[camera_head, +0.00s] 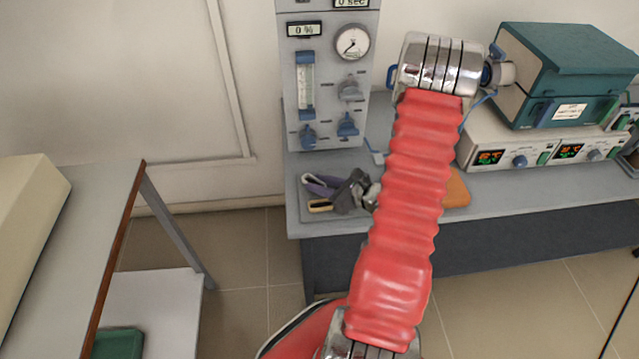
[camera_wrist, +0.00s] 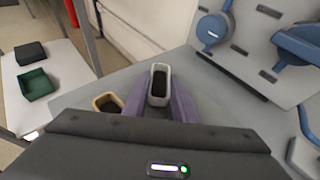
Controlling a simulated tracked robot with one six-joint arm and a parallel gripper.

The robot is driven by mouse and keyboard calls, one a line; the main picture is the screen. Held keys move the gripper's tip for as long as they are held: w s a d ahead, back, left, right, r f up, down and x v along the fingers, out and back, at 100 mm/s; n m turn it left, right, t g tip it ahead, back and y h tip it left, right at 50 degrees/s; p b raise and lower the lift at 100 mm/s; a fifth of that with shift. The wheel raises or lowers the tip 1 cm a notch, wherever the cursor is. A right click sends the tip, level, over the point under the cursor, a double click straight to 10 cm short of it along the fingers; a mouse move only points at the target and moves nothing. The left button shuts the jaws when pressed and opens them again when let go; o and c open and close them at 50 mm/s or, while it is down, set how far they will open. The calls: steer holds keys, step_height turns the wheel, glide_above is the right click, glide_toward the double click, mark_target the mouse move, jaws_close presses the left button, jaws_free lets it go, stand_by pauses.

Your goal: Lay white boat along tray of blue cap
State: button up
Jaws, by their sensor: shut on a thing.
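The white boat (camera_wrist: 158,98) is a small, long, open box with a dark inside. My gripper (camera_wrist: 158,105) has purple fingers on both long sides of it in the wrist view, shut on it. In the head view my gripper (camera_head: 326,187) is low over the left end of the grey bench, and the pale rim of the white boat (camera_head: 307,178) shows at its tips. I cannot tell whether the boat touches the bench. I cannot make out a tray with a blue cap on it in either view.
A tan boat (camera_wrist: 108,103) is beside my gripper. A green tray (camera_wrist: 38,86) and a black tray (camera_wrist: 30,53) sit on a low white shelf at left. A grey gas panel (camera_head: 331,75) stands behind my gripper; a teal furnace (camera_head: 570,60) is at right.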

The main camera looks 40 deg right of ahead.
steer(key=shift+f, duration=0.1)
steer(key=o, duration=1)
steer(key=v, duration=1.2)
stand_by(0.4)
